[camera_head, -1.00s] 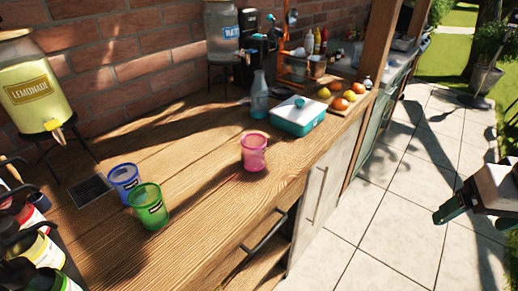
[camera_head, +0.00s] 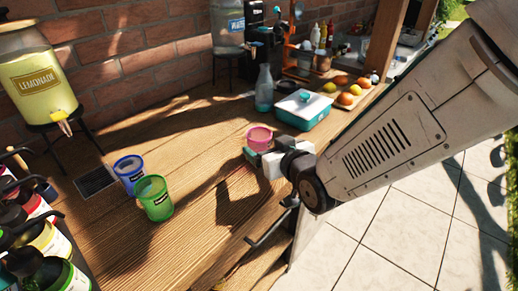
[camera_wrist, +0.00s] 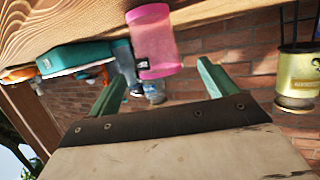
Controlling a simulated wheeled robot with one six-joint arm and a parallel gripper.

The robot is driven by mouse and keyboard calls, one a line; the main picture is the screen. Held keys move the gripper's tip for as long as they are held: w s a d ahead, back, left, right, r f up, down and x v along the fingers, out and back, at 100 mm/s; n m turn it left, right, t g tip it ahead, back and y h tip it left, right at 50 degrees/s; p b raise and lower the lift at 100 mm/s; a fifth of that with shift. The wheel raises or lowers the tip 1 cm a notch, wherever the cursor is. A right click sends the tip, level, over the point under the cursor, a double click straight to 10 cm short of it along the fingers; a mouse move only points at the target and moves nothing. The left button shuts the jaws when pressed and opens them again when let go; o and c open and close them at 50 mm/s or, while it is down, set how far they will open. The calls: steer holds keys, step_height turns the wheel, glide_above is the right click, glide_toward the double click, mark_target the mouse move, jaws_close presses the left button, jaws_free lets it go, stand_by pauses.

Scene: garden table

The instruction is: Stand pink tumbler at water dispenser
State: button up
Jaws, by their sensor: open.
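The pink tumbler (camera_head: 260,137) stands upright on the wooden table, left of a teal lidded box. My gripper (camera_head: 262,160) is low at the tumbler's near side and hides its lower part. In the wrist view, which is upside down, the tumbler (camera_wrist: 152,40) shows ahead of my open gripper (camera_wrist: 158,80), across the gap between the green fingers. The jaws hold nothing; I cannot tell whether they touch it. The water dispenser (camera_head: 228,25), a clear jar with a blue label, stands on a black stand at the back by the brick wall.
The teal box (camera_head: 304,108) and a glass bottle (camera_head: 264,90) stand beyond the tumbler. A fruit board (camera_head: 365,101) lies farther right. Blue (camera_head: 129,171) and green (camera_head: 153,197) tumblers stand left, near the lemonade dispenser (camera_head: 38,85). The table between them and the pink tumbler is clear.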

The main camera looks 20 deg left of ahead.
mark_target(254, 133)
steer(key=x, duration=0.6)
steer(key=shift+w+r, duration=0.2)
steer(key=shift+r, duration=0.05)
steer(key=c, duration=1.1)
steer(key=shift+r, duration=0.1)
steer(key=shift+c, duration=0.2)
